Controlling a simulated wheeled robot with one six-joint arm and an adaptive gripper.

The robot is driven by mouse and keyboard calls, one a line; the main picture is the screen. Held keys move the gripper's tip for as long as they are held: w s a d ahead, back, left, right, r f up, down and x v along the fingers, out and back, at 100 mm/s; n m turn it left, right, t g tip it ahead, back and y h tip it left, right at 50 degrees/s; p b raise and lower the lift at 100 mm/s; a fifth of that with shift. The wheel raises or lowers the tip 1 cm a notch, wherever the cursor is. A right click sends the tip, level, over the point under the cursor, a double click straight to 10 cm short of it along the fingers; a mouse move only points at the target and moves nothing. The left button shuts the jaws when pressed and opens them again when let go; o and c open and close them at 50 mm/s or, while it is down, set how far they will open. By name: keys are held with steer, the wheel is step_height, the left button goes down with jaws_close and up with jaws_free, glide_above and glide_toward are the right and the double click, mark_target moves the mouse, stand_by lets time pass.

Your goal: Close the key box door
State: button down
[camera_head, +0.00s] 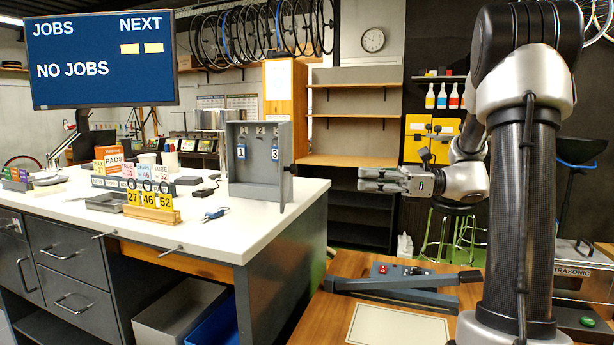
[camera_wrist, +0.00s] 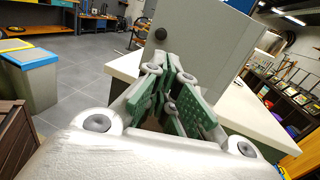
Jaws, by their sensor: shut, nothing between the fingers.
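The grey key box (camera_head: 256,188) stands on the right end of the white worktop in the head view. Its front is open, showing numbered places and blue tags inside. Its door (camera_head: 285,187) stands open at the box's right side, seen nearly edge-on, with a dark knob (camera_head: 291,169) facing right. In the wrist view the door's grey face (camera_wrist: 210,42) and the knob (camera_wrist: 161,34) show beyond my fingers. My gripper (camera_head: 366,181) is shut and empty, to the right of the door and apart from it in the head view. Its green finger pads (camera_wrist: 176,85) show in the wrist view.
The white worktop (camera_head: 215,232) carries number signs (camera_head: 150,200), labelled bins and small tools left of the key box. A wooden bench (camera_head: 340,272) with a dark lever device (camera_head: 400,281) lies below my arm. The space between my gripper and the door looks clear.

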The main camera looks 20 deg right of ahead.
glide_toward(284, 175)
steer(key=x, duration=0.4)
steer(key=shift+s+a, duration=0.15)
steer(key=shift+s, duration=0.05)
stand_by(0.5)
